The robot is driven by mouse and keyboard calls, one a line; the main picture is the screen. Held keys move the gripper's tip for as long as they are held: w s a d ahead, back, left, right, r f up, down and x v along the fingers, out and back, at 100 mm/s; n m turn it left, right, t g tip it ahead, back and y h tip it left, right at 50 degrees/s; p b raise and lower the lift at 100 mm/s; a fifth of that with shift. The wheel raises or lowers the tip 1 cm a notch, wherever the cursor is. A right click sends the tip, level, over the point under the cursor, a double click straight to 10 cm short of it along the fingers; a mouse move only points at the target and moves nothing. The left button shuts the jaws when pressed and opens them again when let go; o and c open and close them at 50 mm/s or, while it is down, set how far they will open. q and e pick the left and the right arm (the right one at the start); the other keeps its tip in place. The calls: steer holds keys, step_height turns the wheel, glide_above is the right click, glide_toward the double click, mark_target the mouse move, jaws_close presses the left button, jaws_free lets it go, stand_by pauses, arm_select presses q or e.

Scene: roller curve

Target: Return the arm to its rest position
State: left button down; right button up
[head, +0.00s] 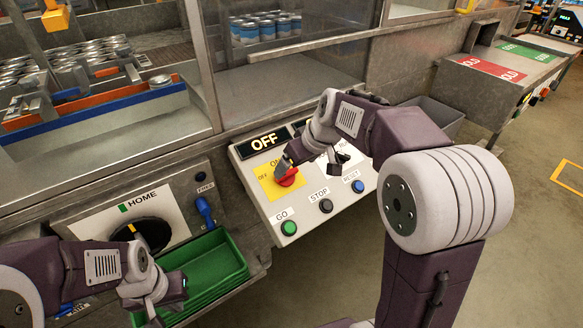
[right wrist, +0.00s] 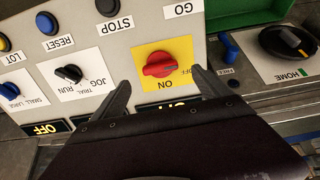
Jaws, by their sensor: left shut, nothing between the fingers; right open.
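My right gripper (right wrist: 162,88) is open. In the right wrist view its two fingers stand apart on either side of the red rotary knob (right wrist: 160,64) on a yellow plate, with nothing held. The knob also shows in the head view (head: 287,178), partly covered by a finger; whether they touch I cannot tell. My right arm (head: 390,135) reaches over the control panel (head: 262,212). My left gripper (head: 168,296) is shut and empty, low at the left, just in front of the green tray (head: 213,262).
A black HOME dial (head: 150,236) and a blue lever (head: 205,210) sit left of the panel. A green GO button (head: 289,228), a black STOP button (head: 326,206) and a blue RESET button (head: 358,187) line its lower edge. An OFF display (head: 265,142) is above. Open floor (head: 540,215) lies right.

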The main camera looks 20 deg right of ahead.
steer(key=shift+s+d+r, duration=0.1)
steer(key=shift+s+r, duration=0.05)
steer(key=shift+r, duration=0.15)
steer(key=s+d+f+m+g+h, duration=0.15)
steer(key=s+f+m+g, duration=0.3)
steer(key=s+f, duration=1.5)
step_height(320, 180, up, 14)
steer(key=p, duration=1.2)
steer(key=shift+s+a, duration=0.3)
steer(key=shift+s, duration=0.05)
